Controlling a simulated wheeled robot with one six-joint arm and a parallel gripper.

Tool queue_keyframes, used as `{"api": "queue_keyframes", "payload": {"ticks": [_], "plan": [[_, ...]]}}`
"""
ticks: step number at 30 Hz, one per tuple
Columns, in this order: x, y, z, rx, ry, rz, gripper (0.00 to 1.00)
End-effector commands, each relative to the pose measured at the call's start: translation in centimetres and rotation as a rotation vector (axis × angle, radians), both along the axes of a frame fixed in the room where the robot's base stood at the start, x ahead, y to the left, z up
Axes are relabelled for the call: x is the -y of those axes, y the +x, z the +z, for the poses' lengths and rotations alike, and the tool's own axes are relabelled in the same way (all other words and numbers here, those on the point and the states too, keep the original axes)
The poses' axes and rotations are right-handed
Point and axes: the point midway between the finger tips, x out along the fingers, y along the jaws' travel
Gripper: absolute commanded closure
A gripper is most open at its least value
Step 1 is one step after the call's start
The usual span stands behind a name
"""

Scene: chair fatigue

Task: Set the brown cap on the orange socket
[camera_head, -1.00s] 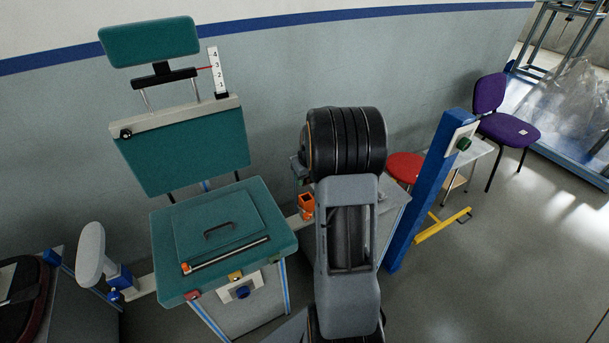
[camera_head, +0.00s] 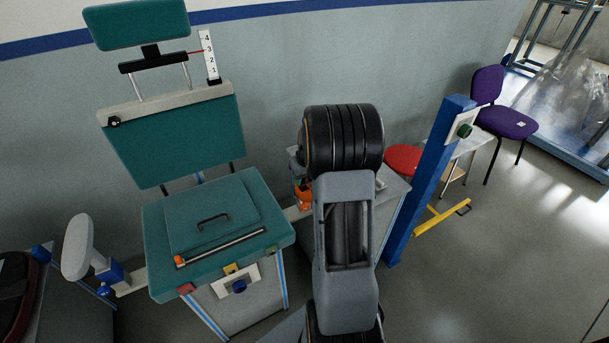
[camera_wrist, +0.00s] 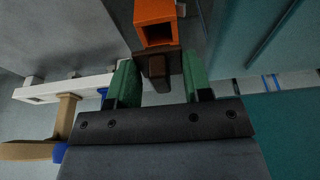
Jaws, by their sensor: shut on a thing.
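In the wrist view, the orange socket (camera_wrist: 154,12) is a square, hollow orange block at the top, its dark opening facing me. The brown cap (camera_wrist: 157,68) is a small dark brown piece just below that opening in the picture. My gripper (camera_wrist: 160,74) has green-padded fingers on either side of the cap and is shut on it. The cap looks very near the socket; I cannot tell whether they touch. In the head view, the orange socket (camera_head: 304,196) shows just left of my arm, partly covered. My gripper and the cap are hidden there.
A teal seat rig (camera_head: 160,262) with a handle stands to the left. A grey bench (camera_head: 394,200) is behind my arm. A blue post (camera_head: 432,180), red stool (camera_head: 402,158) and purple chair (camera_head: 508,122) stand to the right. Open floor lies at lower right.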

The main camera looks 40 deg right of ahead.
Motion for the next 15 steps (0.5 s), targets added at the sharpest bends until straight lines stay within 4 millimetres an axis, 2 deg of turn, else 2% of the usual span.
{"api": "queue_keyframes", "payload": {"ticks": [1, 4, 15], "plan": [[0.0, 0.0, -0.69, 0.0, 0.0, 0.0, 0.75], [0.01, 0.01, -1.12, 0.001, 0.0, 0.0, 0.75], [0.01, 0.01, -1.25, 0.001, 0.0, 0.0, 0.75]]}}
